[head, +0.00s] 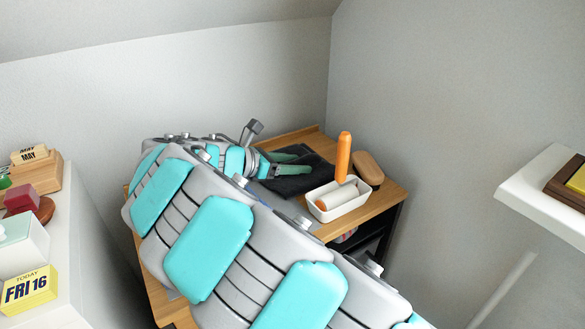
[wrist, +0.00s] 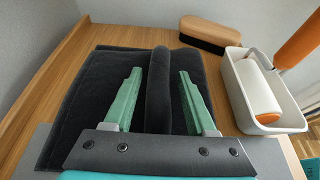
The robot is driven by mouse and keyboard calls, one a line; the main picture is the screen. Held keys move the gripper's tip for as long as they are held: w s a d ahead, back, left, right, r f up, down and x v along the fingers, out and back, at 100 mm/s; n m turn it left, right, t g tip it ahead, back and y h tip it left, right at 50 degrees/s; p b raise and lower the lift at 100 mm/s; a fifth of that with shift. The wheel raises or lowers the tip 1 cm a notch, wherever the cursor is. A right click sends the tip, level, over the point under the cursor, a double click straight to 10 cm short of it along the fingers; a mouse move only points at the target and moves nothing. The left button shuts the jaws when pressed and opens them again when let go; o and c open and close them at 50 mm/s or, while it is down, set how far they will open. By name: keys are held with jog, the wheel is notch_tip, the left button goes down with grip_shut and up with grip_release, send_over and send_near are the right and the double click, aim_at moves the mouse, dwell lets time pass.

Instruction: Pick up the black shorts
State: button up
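The black shorts (wrist: 88,90) lie folded flat on the wooden top, with a thick raised fold (wrist: 158,92) standing up along the middle. They also show in the head view (head: 290,186), partly hidden by my arm and gripper. My gripper (wrist: 160,82) has green fingers, spread apart on either side of the raised fold. A small gap shows between each finger and the fold, so it is open and holds nothing. In the head view my gripper (head: 303,162) is low over the shorts; whether the fingertips touch the cloth is unclear.
A white tray (wrist: 235,101) holding a lint roller with an orange handle (wrist: 301,42) stands close on the right. A wooden brush (wrist: 203,28) lies behind it. Walls (head: 280,80) close in the back and right. Bare wood (wrist: 75,50) shows left of the shorts.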

grip_shut()
dwell(0.6)
